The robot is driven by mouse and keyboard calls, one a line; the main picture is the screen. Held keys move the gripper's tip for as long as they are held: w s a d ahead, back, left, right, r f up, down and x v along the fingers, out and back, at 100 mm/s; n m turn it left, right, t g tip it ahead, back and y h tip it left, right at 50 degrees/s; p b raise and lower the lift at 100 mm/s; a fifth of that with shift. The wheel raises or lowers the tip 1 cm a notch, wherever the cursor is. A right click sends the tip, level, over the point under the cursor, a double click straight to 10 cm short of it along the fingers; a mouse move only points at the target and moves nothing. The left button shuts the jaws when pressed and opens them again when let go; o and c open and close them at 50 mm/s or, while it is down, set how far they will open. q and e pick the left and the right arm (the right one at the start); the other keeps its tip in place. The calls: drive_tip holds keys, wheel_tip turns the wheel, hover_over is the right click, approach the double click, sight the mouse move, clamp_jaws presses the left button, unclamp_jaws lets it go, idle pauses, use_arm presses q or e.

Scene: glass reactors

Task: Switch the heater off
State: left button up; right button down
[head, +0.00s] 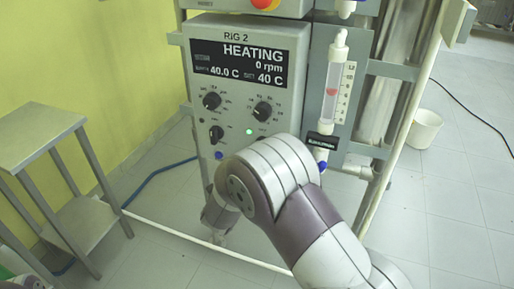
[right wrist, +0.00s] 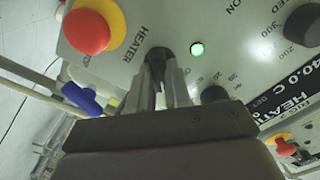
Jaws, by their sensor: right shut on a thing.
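The control panel (head: 286,47) of RIG 2 shows HEATING, 0 rpm, 40.0 C and 40 C on its dark display (head: 240,65). The green lamp (head: 249,131) is lit; it also shows in the right wrist view (right wrist: 197,49). The dark heater knob (right wrist: 158,54), labelled HEATER, is between the fingers of my right gripper (right wrist: 163,85), which is shut on it. In the head view my right arm covers the gripper and most of that knob. The knob's pointer direction cannot be read. My left gripper is not in view.
A red and yellow stop button (right wrist: 95,28) is close to my right fingers. Other knobs (head: 211,100) (head: 262,111) (head: 216,134) are on the panel. A metal stand (head: 38,135) is at left.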

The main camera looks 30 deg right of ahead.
drive_tip(key=shift+n+p, duration=3.45)
drive_tip(key=shift+n, duration=0.95)
drive_tip(key=c, duration=1.1)
unclamp_jaws()
drive_tip(key=shift+o, duration=0.2)
drive_tip(key=v, duration=1.2)
drive_tip(key=shift+s+a, duration=0.25)
